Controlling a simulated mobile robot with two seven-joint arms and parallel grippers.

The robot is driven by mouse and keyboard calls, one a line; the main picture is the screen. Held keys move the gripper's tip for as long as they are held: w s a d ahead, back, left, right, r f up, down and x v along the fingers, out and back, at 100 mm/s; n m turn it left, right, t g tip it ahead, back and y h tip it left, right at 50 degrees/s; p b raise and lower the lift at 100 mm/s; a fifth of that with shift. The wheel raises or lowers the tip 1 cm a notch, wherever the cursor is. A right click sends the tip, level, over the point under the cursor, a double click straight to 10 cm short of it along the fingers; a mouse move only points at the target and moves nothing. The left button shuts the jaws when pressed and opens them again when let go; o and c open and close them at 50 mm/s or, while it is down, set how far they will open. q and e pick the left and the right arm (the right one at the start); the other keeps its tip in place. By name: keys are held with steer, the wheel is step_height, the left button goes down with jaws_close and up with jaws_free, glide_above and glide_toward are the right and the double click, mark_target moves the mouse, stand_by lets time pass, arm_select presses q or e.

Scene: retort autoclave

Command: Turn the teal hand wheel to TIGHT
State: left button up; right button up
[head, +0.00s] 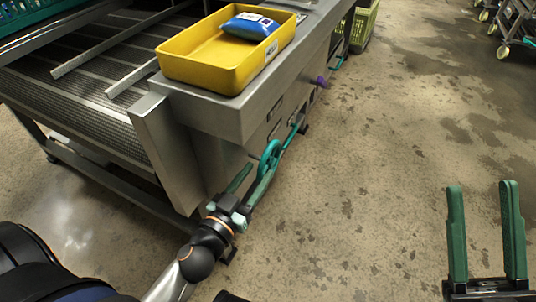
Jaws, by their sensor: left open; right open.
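The teal hand wheel (271,152) is on the side of the steel machine, near the middle of the head view, seen nearly edge-on. My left gripper (260,170) is open, with its green fingers reaching up toward the wheel. The right-hand finger overlaps the wheel's lower part in the picture; I cannot tell whether it touches. Any TIGHT marking is too small or hidden to read. My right gripper (484,188) is open and empty above the bare floor at the lower right, well away from the wheel.
A yellow tray (203,73) holding a blue packet (250,26) sits on the machine's steel top (231,109). A purple handle (321,82) sticks out farther along the side. Green crates (364,25) stand beyond.

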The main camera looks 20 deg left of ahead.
mark_target(268, 162)
arm_select(q)
steer(key=shift+w+d+b, duration=0.2)
steer(key=shift+w+b, duration=0.1)
steer(key=shift+w, duration=2.7)
steer(key=c, duration=0.8)
steer(key=shift+d, duration=0.15)
